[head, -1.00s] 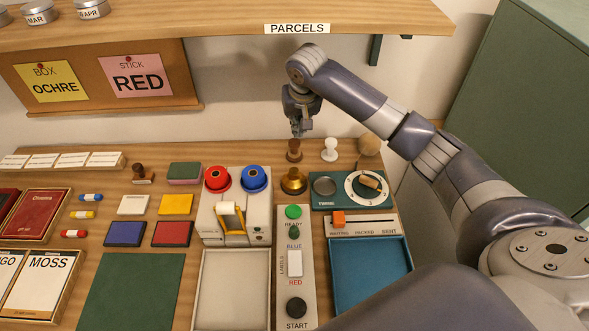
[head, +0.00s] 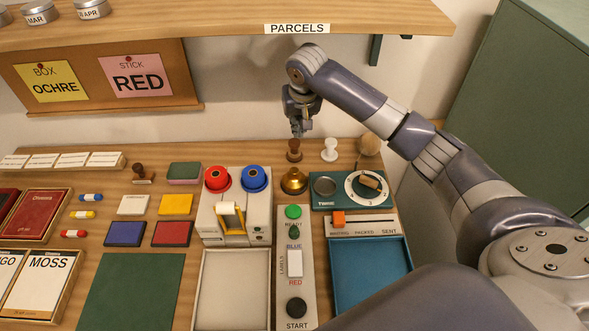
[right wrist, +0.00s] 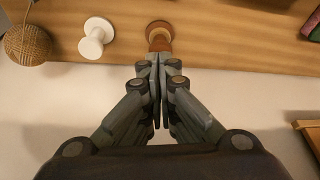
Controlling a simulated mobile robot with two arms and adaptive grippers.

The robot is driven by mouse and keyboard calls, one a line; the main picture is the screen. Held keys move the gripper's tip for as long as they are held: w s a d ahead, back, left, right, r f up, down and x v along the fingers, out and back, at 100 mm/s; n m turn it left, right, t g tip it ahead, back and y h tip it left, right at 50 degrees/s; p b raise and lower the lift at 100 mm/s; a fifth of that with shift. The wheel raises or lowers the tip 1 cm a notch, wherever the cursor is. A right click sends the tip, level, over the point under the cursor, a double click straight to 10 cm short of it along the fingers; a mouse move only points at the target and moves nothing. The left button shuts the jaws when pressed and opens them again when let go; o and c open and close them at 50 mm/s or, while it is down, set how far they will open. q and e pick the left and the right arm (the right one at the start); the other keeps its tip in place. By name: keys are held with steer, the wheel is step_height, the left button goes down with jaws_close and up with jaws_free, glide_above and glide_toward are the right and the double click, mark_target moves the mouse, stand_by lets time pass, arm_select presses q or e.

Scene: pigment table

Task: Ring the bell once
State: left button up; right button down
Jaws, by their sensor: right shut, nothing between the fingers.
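The brass bell (head: 294,181), a small gold dome with a knob on top, stands on the table behind the panel with the green button. It does not show in the right wrist view. My right gripper (head: 297,132) is shut and empty, pointing down near the back of the table, beyond the bell and apart from it. My left gripper is out of view.
Red (head: 217,179) and blue (head: 254,178) round pieces are left of the bell. The parcels shelf (head: 230,22) overhangs behind.

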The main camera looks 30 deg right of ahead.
step_height(320, 180, up, 4)
steer(key=n+t+y+p, duration=0.4)
steer(key=n+t+p, duration=0.1)
steer(key=n+p, duration=1.1)
glide_above(292, 172)
steer(key=shift+s+f, duration=0.1)
steer(key=shift+f, duration=0.1)
steer(key=shift+f, duration=0.1)
step_height(292, 172, down, 7)
steer(key=b, duration=0.8)
steer(key=shift+f, duration=0.8)
steer(key=shift+f, duration=0.15)
steer(key=shift+f, duration=0.3)
